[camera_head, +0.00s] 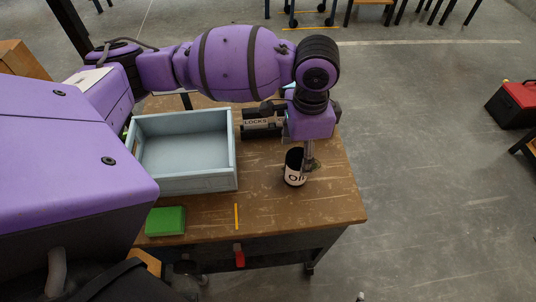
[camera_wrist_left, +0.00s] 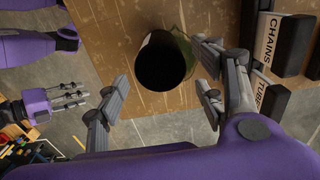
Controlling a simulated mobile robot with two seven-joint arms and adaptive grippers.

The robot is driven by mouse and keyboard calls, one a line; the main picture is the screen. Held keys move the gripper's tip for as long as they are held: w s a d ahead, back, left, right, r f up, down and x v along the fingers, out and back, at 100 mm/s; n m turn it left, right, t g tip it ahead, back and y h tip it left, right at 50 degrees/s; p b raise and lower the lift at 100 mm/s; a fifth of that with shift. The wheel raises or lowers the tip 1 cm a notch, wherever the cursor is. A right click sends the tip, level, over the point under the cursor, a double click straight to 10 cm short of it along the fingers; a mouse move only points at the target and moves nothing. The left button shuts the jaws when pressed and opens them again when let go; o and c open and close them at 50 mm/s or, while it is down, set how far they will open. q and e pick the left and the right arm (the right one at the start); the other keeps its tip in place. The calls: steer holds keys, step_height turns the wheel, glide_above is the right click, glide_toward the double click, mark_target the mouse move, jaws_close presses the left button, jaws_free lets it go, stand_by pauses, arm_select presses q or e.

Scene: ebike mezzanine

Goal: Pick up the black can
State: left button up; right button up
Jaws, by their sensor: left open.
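The black can (camera_head: 294,167) stands upright on the wooden table, with a white label of dark letters. In the left wrist view the can (camera_wrist_left: 164,62) shows from above as a dark round top. My left gripper (camera_head: 307,160) points down close at the can's right side in the head view. It is open, and in the wrist view its fingers (camera_wrist_left: 163,80) lie on either side of the can's outline. I cannot tell whether they touch it. My right gripper (camera_wrist_left: 70,98) shows small at the left of the wrist view, away from the can; its opening is unclear.
A greenish object (camera_wrist_left: 186,45) sits right beside the can. Labelled black boxes (camera_wrist_left: 286,40) stand close by at the table's back. A pale blue open crate (camera_head: 205,181), a green box (camera_head: 165,221) and a yellow pencil (camera_head: 236,216) are on the table (camera_head: 270,207). The table's front right is clear.

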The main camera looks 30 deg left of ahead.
mark_target(300, 158)
arm_select(q)
steer(key=shift+s, duration=0.15)
steer(key=shift+s+f, duration=0.2)
steer(key=shift+f, duration=0.7)
steer(key=shift+w+f, duration=0.15)
steer(key=shift+f, duration=0.55)
step_height(300, 158, down, 4)
steer(key=shift+a+f, duration=0.1)
steer(key=c, duration=1.4)
steer(key=shift+c, duration=0.3)
steer(key=shift+r, duration=0.2)
